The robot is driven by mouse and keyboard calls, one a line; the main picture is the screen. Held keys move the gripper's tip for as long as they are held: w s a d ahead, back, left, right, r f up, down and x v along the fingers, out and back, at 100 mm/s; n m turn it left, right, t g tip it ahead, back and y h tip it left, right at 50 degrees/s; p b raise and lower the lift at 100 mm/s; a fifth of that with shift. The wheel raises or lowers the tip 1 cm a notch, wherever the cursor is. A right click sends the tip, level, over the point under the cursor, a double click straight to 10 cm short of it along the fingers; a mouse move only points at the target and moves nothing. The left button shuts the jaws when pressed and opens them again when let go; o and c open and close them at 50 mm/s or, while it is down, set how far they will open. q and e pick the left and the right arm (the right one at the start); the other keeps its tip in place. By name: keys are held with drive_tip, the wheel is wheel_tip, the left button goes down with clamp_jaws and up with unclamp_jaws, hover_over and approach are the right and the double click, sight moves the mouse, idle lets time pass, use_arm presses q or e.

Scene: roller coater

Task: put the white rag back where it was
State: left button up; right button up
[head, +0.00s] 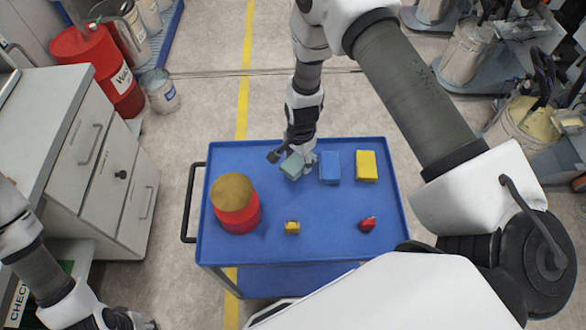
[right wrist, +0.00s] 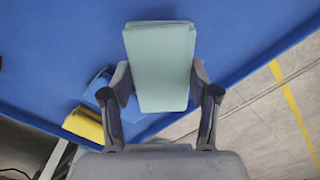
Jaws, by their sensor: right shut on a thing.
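The pale rag, a folded block that looks light grey-green, shows at the cart's far side in the head view (head: 292,167) and between my fingers in the right wrist view (right wrist: 160,65). My right gripper (head: 299,160) is shut on it, one finger on each side in the right wrist view (right wrist: 160,88). The rag is over the blue cart top (head: 262,190), left of the blue rag (head: 330,167); whether it touches the surface I cannot tell. My left gripper (head: 138,322) is at the bottom left edge, partly cut off, its fingers unclear.
A yellow rag (head: 366,166) lies right of the blue one. A red can with a brown top (head: 235,204) stands at the cart's left. A small yellow item (head: 292,227) and a small red item (head: 367,223) lie in front. The cart top's middle is clear.

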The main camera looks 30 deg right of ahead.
sight(293, 159)
drive_tip(key=shift+w+a+f, duration=0.2)
drive_tip(key=shift+w+a, duration=0.25)
drive_tip(key=shift+w+a+f+b, duration=0.15)
drive_tip(key=shift+f+b, duration=0.1)
drive_tip(key=shift+b, duration=0.3)
wheel_tip(293, 159, down, 3)
drive_tip(key=b, duration=0.2)
drive_tip(key=shift+b, duration=0.35)
drive_tip(key=shift+r, duration=0.15)
drive_tip(key=o, duration=1.4)
drive_tip(key=shift+o, duration=0.2)
drive_tip(key=shift+r, duration=0.15)
drive_tip(key=r, duration=0.4)
drive_tip(key=r+b, duration=0.1)
drive_tip(key=r, duration=0.2)
drive_tip(key=r+b, duration=0.1)
drive_tip(key=r, duration=0.3)
drive_tip(key=shift+d+r, duration=0.3)
drive_tip(key=shift+r, duration=0.05)
